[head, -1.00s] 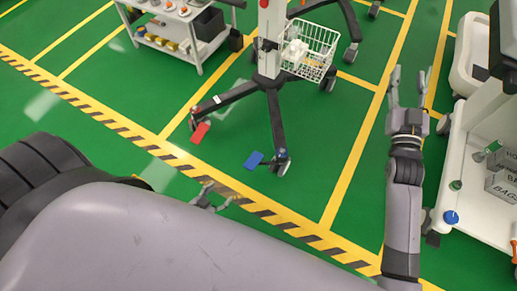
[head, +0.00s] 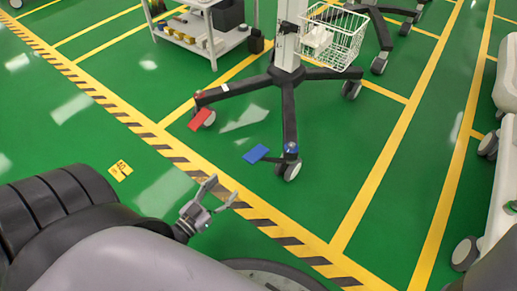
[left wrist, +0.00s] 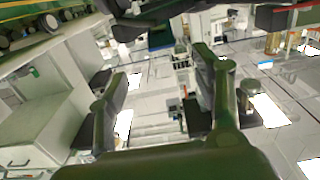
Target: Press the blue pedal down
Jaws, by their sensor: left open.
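The blue pedal (head: 256,153) is a small flat plate low at the front leg of a wheeled stand (head: 289,115), beside a caster. A similar red pedal (head: 199,124) sits at the stand's left leg. My left gripper (head: 222,189) is below and left of the blue pedal in the head view, over the striped floor line, apart from the pedal. Its two fingers are spread and empty; they also show in the left wrist view (left wrist: 165,68). I cannot make out the blue pedal in the left wrist view. My right gripper is not in view.
A white wire basket (head: 332,38) hangs on the stand. A shelf cart (head: 205,45) stands at the back, and a white cart (head: 497,190) is at the right edge. A yellow floor tag (head: 120,171) lies at left. Green floor around the pedals is clear.

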